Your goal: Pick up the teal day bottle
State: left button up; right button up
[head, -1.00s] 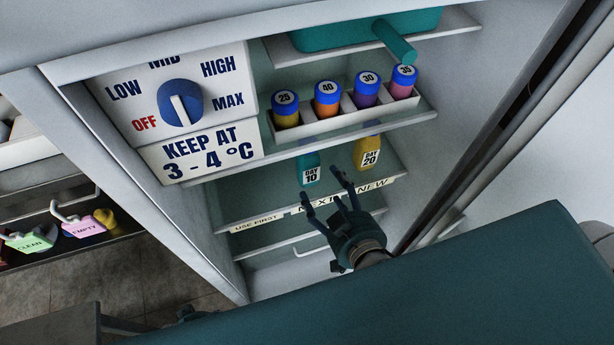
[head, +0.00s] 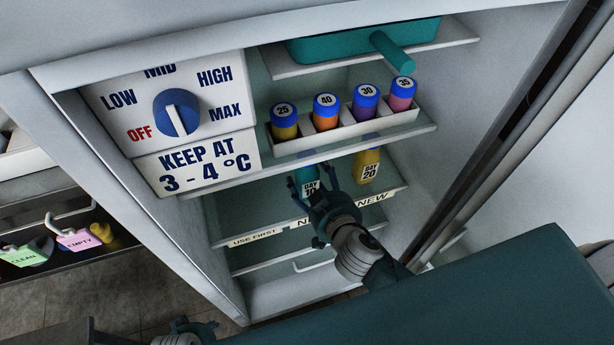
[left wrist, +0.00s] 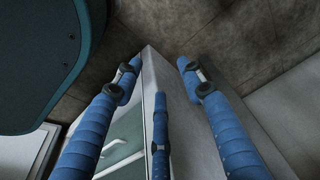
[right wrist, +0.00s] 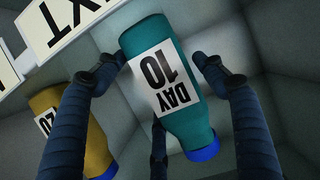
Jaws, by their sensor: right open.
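The teal day bottle (head: 306,178), labelled DAY 10, stands on the lower fridge shelf behind the strip. My right gripper (head: 325,183) is in front of it with open fingers, which hide its lower part. In the right wrist view the teal bottle (right wrist: 165,85), with its blue end, lies between the spread fingers of the right gripper (right wrist: 160,62). The fingers are close on both sides; I cannot tell whether any touches it. My left gripper (left wrist: 158,64) is open and empty, outside the fridge beside a pale cabinet edge.
A yellow DAY 20 bottle (head: 367,167) stands just right of the teal one. Above, a white rack (head: 345,133) holds several blue-capped bottles on a shelf. A teal tank (head: 360,42) with a spout is higher up. The dial panel (head: 172,110) is left; the fridge side wall is right.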

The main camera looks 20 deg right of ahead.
jog(key=c, duration=1.1)
jog(key=shift+c, duration=0.6)
jog(key=shift+r, duration=0.15)
